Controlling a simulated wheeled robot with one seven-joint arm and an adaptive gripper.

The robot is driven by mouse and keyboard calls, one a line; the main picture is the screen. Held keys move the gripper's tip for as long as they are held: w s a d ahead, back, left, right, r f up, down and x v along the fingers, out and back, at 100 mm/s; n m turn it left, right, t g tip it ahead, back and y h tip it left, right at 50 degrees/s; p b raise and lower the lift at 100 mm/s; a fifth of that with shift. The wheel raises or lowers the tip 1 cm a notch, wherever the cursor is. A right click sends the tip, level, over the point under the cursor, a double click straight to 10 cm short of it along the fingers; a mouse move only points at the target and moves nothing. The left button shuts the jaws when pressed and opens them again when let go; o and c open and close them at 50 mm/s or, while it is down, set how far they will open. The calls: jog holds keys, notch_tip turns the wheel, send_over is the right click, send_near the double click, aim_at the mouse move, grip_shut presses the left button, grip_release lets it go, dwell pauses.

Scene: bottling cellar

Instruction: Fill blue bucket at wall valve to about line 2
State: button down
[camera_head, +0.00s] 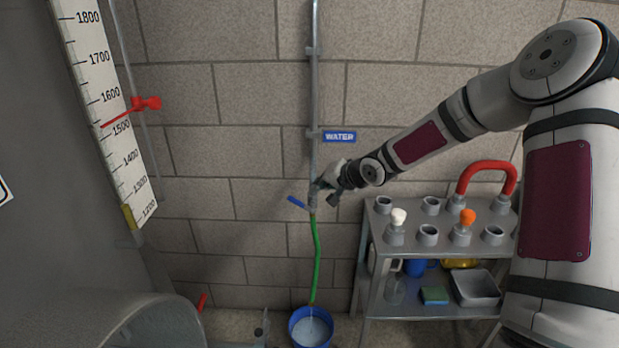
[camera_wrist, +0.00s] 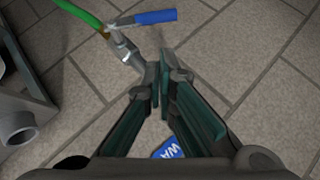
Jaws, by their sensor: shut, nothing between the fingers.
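The blue bucket (camera_head: 294,331) stands on the floor at the bottom of the head view, with pale water (camera_head: 312,330) in it. Its level lines cannot be made out. The wall valve (camera_head: 312,208) sits on the pipe above, with its blue lever (camera_head: 296,202) sticking out to the left, across the pipe. The lever also shows in the wrist view (camera_wrist: 155,17). A green hose (camera_head: 316,262) hangs from the valve down to the bucket. My gripper (camera_head: 321,187) is shut and empty beside the valve; in the wrist view its fingertips (camera_wrist: 161,72) are close to the valve body, apart from the lever.
A blue WATER sign (camera_head: 339,136) is on the wall above. A metal cart (camera_head: 371,272) with bottles, cups and trays stands at the right. A large grey tank (camera_head: 60,200) with a level scale (camera_head: 105,100) fills the left.

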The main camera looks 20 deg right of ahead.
notch_tip(320, 180, up, 6)
jog(key=s+d+n+g+p, duration=0.1)
jog(key=s+d+p, duration=0.1)
jog(key=p, duration=0.3)
jog(key=shift+n+h, duration=0.3)
jog(key=shift+h, duration=0.1)
jog(key=x, duration=0.4)
jog(key=s+b+x, duration=0.1)
jog(key=x, duration=0.3)
jog(key=a+f+b+x, duration=0.1)
jog(key=x, duration=0.3)
jog(key=shift+s, duration=0.25)
jog(key=shift+a+f, duration=0.35)
jog(key=shift+f, duration=0.3)
jog(key=shift+a, duration=0.1)
jog(key=shift+w+a+f+h+b, duration=0.1)
jog(key=shift+a+h+b, duration=0.05)
jog(key=shift+h+b, duration=0.15)
